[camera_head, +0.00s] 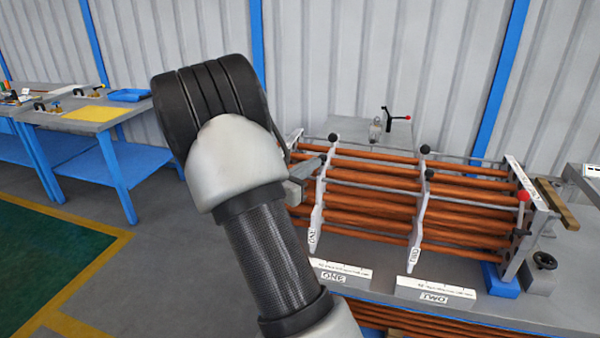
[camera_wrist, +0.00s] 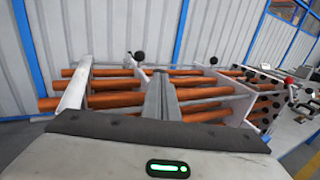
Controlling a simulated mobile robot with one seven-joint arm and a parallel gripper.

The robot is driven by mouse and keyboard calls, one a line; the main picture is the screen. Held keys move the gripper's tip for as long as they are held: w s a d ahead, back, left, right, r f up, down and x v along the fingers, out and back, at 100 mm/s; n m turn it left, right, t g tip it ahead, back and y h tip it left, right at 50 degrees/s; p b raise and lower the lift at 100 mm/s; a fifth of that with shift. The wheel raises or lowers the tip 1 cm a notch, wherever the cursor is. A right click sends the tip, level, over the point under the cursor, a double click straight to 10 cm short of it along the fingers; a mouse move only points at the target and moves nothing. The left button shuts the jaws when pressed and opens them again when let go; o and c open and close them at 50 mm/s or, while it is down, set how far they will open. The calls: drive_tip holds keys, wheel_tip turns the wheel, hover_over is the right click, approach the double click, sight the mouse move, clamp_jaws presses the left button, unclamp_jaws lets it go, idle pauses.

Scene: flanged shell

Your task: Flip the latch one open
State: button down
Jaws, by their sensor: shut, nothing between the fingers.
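The flanged shell has orange tubes (camera_head: 372,200) running between upright grey plates. The plate nearer my gripper, which I take as latch one (camera_head: 318,207), stands upright with a black ball knob (camera_head: 332,137) at its top. A label reading ONE (camera_head: 333,278) lies below it. My gripper (camera_head: 318,163) reaches in from the left beside that plate, near its upper part; whether it touches cannot be told. In the wrist view the grey fingers (camera_wrist: 160,90) are together and empty, in front of the tubes. A black knob (camera_wrist: 137,56) shows just beyond them. My arm hides the shell's left end.
A second plate (camera_head: 420,220) with black knobs stands to the right, above a TWO label (camera_head: 433,297). The right end plate (camera_head: 525,215) has a red knob (camera_head: 524,195). A small black-handled clamp (camera_head: 388,120) stands behind. Blue-legged workbenches (camera_head: 115,160) are far left; floor between is clear.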

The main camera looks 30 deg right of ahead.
drive_tip(key=shift+w+d, duration=0.1)
drive_tip(key=shift+d, duration=0.25)
drive_tip(key=w+d, duration=0.2)
drive_tip(key=shift+w+d, duration=0.15)
drive_tip(key=shift+d, duration=0.15)
drive_tip(key=shift+r, duration=0.1)
drive_tip(key=v, duration=1.4)
